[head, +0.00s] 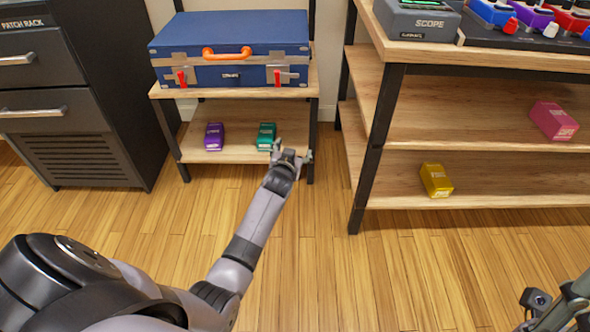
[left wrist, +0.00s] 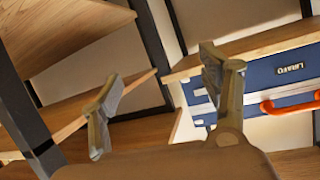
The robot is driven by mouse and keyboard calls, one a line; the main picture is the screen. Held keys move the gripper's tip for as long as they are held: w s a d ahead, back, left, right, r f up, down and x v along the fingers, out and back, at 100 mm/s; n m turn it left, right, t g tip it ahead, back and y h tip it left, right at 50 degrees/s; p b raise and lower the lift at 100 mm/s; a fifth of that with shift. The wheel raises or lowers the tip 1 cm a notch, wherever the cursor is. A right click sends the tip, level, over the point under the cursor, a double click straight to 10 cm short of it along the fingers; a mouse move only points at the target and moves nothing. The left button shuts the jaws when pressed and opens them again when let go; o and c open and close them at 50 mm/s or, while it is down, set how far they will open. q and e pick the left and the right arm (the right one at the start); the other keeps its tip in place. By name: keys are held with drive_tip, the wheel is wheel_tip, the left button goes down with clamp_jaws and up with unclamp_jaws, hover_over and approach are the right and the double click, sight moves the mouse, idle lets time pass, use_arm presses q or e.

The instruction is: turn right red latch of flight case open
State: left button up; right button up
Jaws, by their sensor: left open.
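The blue flight case (head: 254,40) sits closed on the upper board of a small stand, with an orange handle (head: 227,53) on its front. Its right red latch (head: 285,74) is on the front's right side; the left red latch (head: 181,78) is on the other side. My left gripper (head: 292,153) is open and empty, below and in front of the right latch, apart from it. In the left wrist view its open fingers (left wrist: 163,97) show, with part of the case (left wrist: 255,80) to their right; no red latch is visible there. My right gripper (head: 552,303) is partly in view, bottom right.
A purple box (head: 214,136) and a green box (head: 266,135) stand on the lower board. A wooden shelf unit (head: 480,98) stands at right, a black drawer cabinet (head: 60,110) at left. Open wood floor lies in front.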

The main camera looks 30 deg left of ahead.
use_arm(q)
drive_tip(key=s+d+f+m+g+h+p, duration=0.1)
drive_tip(key=s+d+f+g+p, duration=0.1)
drive_tip(key=s+f+p, duration=0.3)
drive_tip(key=shift+s+d+f+h, duration=0.3)
drive_tip(key=shift+d+f, duration=0.2)
drive_tip(key=shift+d, duration=0.4)
drive_tip(key=shift+w, duration=0.1)
